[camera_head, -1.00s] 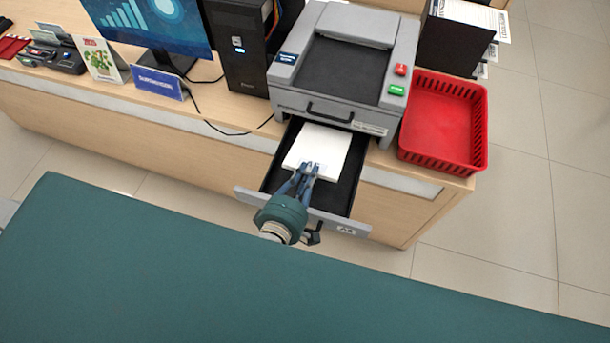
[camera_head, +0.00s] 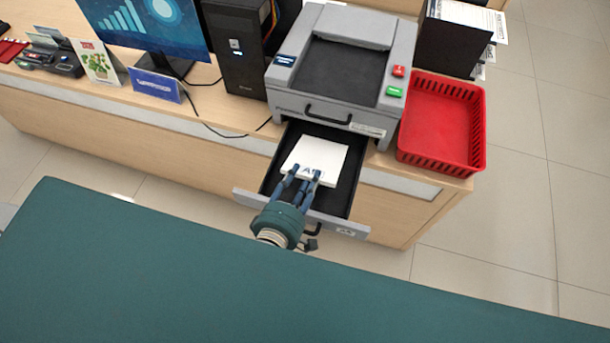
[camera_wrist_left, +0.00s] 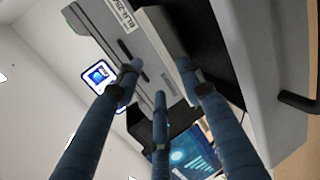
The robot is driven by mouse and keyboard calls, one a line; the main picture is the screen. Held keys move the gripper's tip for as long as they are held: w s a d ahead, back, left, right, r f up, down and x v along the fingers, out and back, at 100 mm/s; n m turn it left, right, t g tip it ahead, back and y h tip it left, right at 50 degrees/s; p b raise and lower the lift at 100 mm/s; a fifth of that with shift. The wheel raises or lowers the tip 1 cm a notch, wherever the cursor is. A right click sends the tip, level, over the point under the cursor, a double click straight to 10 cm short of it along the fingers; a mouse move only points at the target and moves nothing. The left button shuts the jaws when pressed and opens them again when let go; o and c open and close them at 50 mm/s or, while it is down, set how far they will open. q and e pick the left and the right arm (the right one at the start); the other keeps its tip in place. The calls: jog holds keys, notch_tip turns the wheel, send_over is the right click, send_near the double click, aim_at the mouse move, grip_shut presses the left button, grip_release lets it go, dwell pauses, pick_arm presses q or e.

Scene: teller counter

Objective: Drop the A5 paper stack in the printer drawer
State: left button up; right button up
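The white A5 paper stack (camera_head: 316,155) lies in the open printer drawer (camera_head: 349,186), in the head view. Lettering shows near its front edge. The drawer is pulled out below the grey printer (camera_head: 341,70) and has a dark inside. My left gripper (camera_head: 304,178) is over the front of the drawer, at the stack's near edge. Its blue fingers are spread apart. In the left wrist view the open fingers (camera_wrist_left: 160,85) show too, with no object clearly held between them. I cannot tell whether a fingertip still touches the stack. My right gripper is not in view.
A red basket (camera_head: 440,125) stands right of the printer at the counter's end. A black computer tower (camera_head: 232,50), a monitor (camera_head: 145,25) and a blue sign (camera_head: 156,85) stand to the left.

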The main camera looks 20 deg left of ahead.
pick_arm(q)
jog(key=d+v, duration=0.1)
jog(key=v, duration=0.9)
jog(key=shift+s+a+r, duration=0.2)
jog(key=shift+s+a, duration=0.2)
jog(key=shift+a, duration=0.1)
